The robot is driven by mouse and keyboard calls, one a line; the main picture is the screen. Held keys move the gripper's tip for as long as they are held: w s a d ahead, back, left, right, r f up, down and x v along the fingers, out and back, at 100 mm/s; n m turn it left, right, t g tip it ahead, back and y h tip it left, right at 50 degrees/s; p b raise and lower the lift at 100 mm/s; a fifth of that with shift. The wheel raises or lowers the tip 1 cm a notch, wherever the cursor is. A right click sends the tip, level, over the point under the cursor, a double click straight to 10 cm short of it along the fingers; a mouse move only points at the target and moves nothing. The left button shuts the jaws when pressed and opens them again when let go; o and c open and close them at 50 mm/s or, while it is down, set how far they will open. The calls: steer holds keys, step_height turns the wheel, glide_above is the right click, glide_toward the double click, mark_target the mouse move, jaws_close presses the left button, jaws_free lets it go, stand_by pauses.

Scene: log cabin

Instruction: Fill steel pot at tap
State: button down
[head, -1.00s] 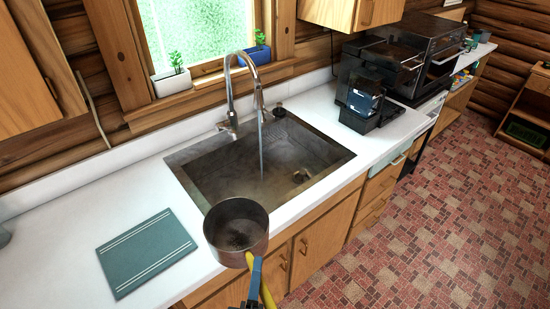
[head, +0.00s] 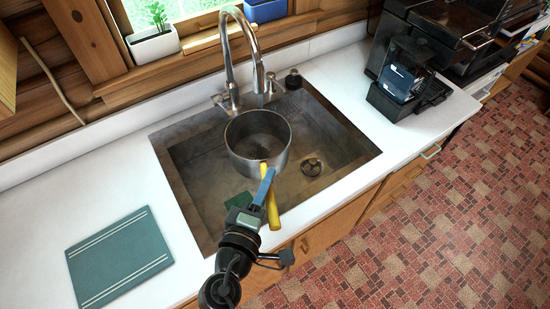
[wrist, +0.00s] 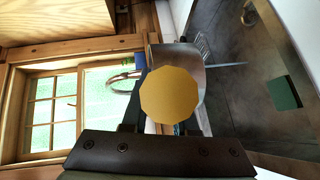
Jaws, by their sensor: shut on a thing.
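The steel pot (head: 258,150) is upright over the sink (head: 190,185), its open top beside and just in front of the tap's spout. Its yellow handle (head: 271,208) points toward me. My gripper (head: 266,186) is shut on this handle. The tap (head: 228,55) arches over from the back rim, its spout end near the pot's far right rim. I cannot clearly make out a water stream or a water level in the pot. In the wrist view the round yellow handle end (wrist: 172,95) covers much of the pot (wrist: 185,57).
A teal board (head: 118,258) lies on the white counter at the left. A black coffee machine (head: 405,80) stands at the right. A small dark stopper-like item (head: 293,79) sits on the back rim. A green patch (head: 241,200) shows in the sink.

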mark_target(269, 166)
steer(key=shift+w+a+f+b, duration=0.15)
steer(key=shift+w+f+b, duration=0.1)
steer(key=shift+w+b, duration=0.15)
steer(key=w+f+b, duration=0.2)
steer(key=w, duration=0.1)
steer(key=w+f+b, duration=0.1)
steer(key=shift+w+a+f, duration=0.15)
steer(key=shift+w, duration=0.25)
steer(key=w+b, duration=0.1)
steer(key=w, duration=0.4)
steer(key=shift+w+a, duration=0.15)
steer(key=shift+w, duration=0.2)
steer(key=shift+w+a+r+b, duration=0.15)
steer(key=shift+w+b, duration=0.2)
steer(key=shift+w, duration=0.3)
steer(key=shift+w+d+r+b, duration=0.1)
steer(key=shift+w+b, duration=0.2)
steer(key=shift+w, duration=0.35)
steer(key=shift+s+d+p, duration=0.2)
steer(key=shift+s+p, duration=0.55)
steer(key=shift+s, duration=3.7)
steer(key=shift+r, duration=0.1)
